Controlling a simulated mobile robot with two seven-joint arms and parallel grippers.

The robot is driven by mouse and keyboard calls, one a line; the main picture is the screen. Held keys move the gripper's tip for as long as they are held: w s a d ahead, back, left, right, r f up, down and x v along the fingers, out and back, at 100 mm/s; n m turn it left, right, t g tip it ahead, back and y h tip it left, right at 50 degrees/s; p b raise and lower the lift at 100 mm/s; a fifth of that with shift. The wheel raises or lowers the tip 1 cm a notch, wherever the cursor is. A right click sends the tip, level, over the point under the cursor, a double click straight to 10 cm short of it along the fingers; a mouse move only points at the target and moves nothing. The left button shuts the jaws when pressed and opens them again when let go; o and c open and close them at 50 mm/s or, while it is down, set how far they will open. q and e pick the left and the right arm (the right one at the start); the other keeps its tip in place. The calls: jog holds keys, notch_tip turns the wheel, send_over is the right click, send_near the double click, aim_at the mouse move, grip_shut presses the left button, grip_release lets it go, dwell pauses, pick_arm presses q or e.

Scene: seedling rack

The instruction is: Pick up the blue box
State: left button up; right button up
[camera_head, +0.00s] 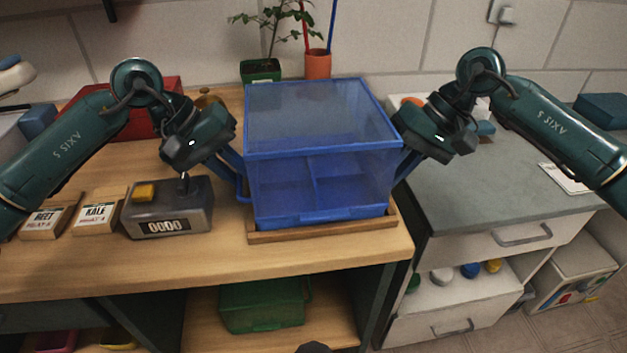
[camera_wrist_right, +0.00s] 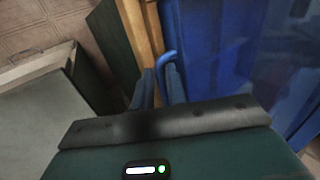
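The blue box (camera_head: 321,115) is a see-through blue case with a lid and inner dividers. It sits level in a shallow wooden frame (camera_head: 310,234) on the bench. A blue handle (camera_head: 241,188) is on its left side, and my left gripper (camera_head: 238,183) is at it; its finger gap is unclear. My right gripper (camera_head: 400,172) is at the right side. In the right wrist view, the right fingers (camera_wrist_right: 160,82) are close together with the other blue handle (camera_wrist_right: 167,59) between their tips, seemingly shut on it. The box wall (camera_wrist_right: 215,45) is beside them.
A grey counter device (camera_head: 168,220) and seed packets labelled BEET (camera_head: 46,222) and KALE (camera_head: 97,215) lie left of the box. A potted plant (camera_head: 262,70) and an orange pot (camera_head: 317,64) stand behind it. A grey-topped cabinet (camera_head: 480,190) is at right.

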pick_arm(q)
jog(key=shift+c, duration=0.3)
pick_arm(e)
jog(key=shift+c, duration=0.3)
pick_arm(q)
grip_shut()
pick_arm(e)
grip_shut()
pick_arm(q)
jog(key=shift+r, duration=0.1)
pick_arm(e)
jog(key=shift+r, duration=0.15)
